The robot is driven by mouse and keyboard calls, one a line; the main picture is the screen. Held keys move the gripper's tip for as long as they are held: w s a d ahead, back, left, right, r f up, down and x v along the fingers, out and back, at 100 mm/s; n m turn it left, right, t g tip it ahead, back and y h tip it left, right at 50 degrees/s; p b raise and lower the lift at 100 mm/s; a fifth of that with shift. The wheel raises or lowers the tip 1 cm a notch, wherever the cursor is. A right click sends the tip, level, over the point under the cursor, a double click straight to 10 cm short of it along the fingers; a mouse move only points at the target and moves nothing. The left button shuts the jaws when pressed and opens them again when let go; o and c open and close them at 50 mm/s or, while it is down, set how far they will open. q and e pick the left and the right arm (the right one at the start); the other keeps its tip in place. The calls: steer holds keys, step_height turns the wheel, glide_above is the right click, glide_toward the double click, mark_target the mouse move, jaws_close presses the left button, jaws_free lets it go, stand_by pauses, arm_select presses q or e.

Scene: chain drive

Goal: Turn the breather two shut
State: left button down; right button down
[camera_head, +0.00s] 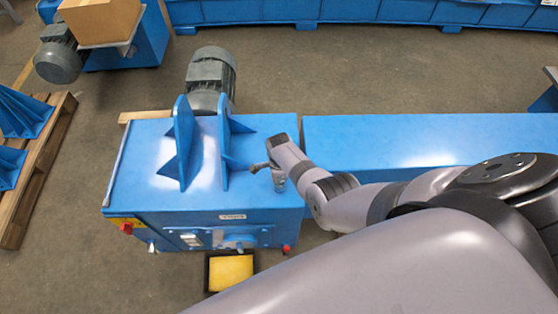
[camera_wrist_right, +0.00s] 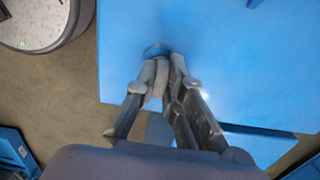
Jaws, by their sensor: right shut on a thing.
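My right gripper (camera_head: 268,172) reaches in from the right over the top of the blue drive housing (camera_head: 265,200), near its right edge. In the right wrist view my right gripper (camera_wrist_right: 164,68) has its fingers closed on a small grey fitting, which I take to be breather two (camera_wrist_right: 158,76). A blue round collar (camera_wrist_right: 157,50) shows at the fingertips. The fingers hide most of the fitting, so I cannot tell how far it is turned. My left gripper is not in view.
Two blue upright brackets (camera_head: 205,150) stand on the housing left of my gripper. A grey motor (camera_head: 211,74) sits behind them. A long blue cover (camera_head: 400,140) lies to the right. A yellow-filled tray (camera_head: 231,272) is on the floor in front.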

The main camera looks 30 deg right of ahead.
steer(key=shift+w+d+r, duration=0.2)
steer(key=shift+w, duration=0.05)
steer(key=c, duration=2.1)
jaws_free()
steer(key=o, duration=0.4)
steer(key=shift+s, duration=0.25)
steer(key=shift+a+f, duration=0.1)
step_height(320, 180, up, 12)
